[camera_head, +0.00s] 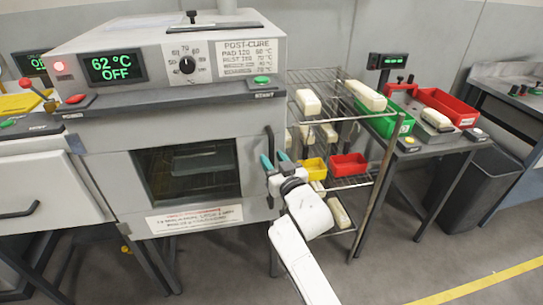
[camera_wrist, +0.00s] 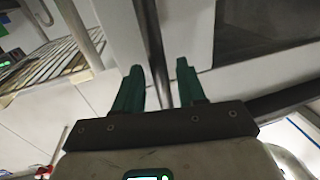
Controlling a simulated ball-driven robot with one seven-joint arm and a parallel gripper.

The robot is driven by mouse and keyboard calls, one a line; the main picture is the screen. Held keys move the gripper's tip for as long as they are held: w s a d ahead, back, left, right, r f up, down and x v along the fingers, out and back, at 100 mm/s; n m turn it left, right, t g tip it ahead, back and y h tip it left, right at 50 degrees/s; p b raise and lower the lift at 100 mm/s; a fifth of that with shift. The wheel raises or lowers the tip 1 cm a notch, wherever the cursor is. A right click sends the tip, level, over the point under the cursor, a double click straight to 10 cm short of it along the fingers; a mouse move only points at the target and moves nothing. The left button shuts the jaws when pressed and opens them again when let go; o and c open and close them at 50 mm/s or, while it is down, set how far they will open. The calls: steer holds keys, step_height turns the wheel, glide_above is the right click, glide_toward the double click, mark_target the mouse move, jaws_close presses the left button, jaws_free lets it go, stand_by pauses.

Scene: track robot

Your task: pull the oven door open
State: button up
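The oven (camera_head: 170,110) is a pale grey box with a control panel on top. Its door (camera_head: 255,180) looks closed, with a dark window (camera_head: 190,172) in it. The handle (camera_head: 268,138) is a dark upright bar along the door's right edge. My gripper (camera_head: 273,161) is at the handle, its teal fingers covering part of it in the head view. In the wrist view, the handle (camera_wrist: 157,60) runs between the two fingers of my gripper (camera_wrist: 160,72). The fingers are apart, with gaps visible beside the bar. Contact with the bar cannot be told.
A wire rack (camera_head: 345,185) with pale blocks, a yellow bin (camera_head: 314,168) and a red bin (camera_head: 348,164) stands close right of the oven. A bench with green and red trays (camera_head: 448,106) and a dark waste bin (camera_head: 475,190) are farther right. Floor in front shows clear at right.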

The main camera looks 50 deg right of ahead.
steer(key=shift+x, duration=0.75)
steer(key=shift+c, duration=0.2)
jaws_close()
